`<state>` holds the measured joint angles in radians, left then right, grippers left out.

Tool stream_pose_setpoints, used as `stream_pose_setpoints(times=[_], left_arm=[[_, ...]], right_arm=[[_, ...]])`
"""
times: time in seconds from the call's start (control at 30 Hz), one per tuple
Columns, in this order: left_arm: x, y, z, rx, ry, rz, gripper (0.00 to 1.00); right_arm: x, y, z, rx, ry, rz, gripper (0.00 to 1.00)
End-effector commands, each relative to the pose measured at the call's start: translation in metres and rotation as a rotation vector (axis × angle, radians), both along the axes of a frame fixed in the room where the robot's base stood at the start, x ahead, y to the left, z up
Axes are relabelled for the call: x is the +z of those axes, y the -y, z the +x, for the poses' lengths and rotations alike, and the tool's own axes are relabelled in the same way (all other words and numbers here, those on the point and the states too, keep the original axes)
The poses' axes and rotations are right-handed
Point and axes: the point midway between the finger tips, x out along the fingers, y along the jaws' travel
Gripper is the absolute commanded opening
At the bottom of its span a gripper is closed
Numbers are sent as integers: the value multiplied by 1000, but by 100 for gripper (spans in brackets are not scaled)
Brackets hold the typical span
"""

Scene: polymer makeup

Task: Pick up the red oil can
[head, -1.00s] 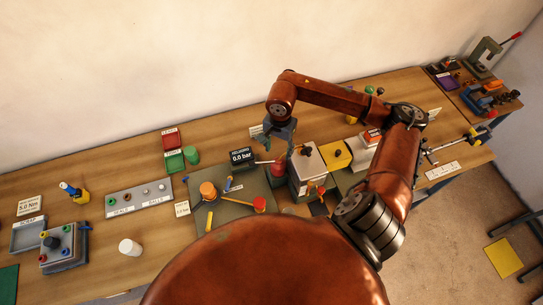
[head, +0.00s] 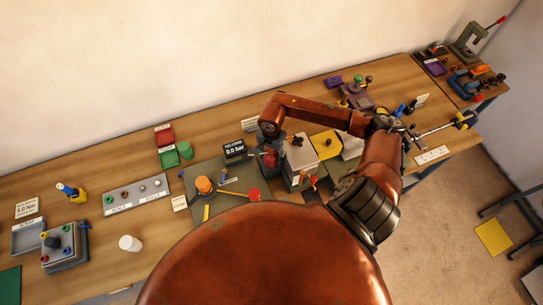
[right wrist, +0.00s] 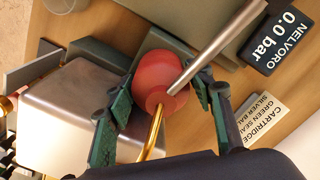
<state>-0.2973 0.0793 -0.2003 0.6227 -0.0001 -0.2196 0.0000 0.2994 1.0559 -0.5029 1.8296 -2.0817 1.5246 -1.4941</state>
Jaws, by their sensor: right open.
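The red oil can (right wrist: 160,72) stands on the bench in the right wrist view, with a grey metal rod and a curved brass tube at its top. It also shows, partly hidden, below my right gripper in the head view (head: 270,161). My right gripper (right wrist: 160,88) is open, with one green-padded finger on each side of the can. A gap shows on the left side; the right finger is close to the can, and I cannot tell whether it touches. My left gripper is in neither view.
A grey metal box (right wrist: 75,105) stands close beside the can. The "0.0 bar" display (head: 234,149) and a cartridge label (right wrist: 258,118) are nearby. An orange-topped pot (head: 204,185) stands on the grey-green mat. A yellow plate (head: 326,145) lies to the right.

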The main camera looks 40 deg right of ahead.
Motion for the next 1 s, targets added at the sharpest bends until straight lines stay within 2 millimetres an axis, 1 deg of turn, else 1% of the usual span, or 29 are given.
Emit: stream_pose_setpoints(times=[0.13, 0.17, 0.73, 1.0], left_arm=[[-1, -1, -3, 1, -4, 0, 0], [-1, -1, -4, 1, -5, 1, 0], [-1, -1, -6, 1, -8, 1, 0], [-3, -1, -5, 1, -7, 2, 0]], right_arm=[[0, 0, 0, 0, 0, 0, 48], [0, 0, 0, 0, 0, 0, 47], [1, 0, 0, 0, 1, 0, 8], [4, 1, 1, 1, 3, -1, 8]])
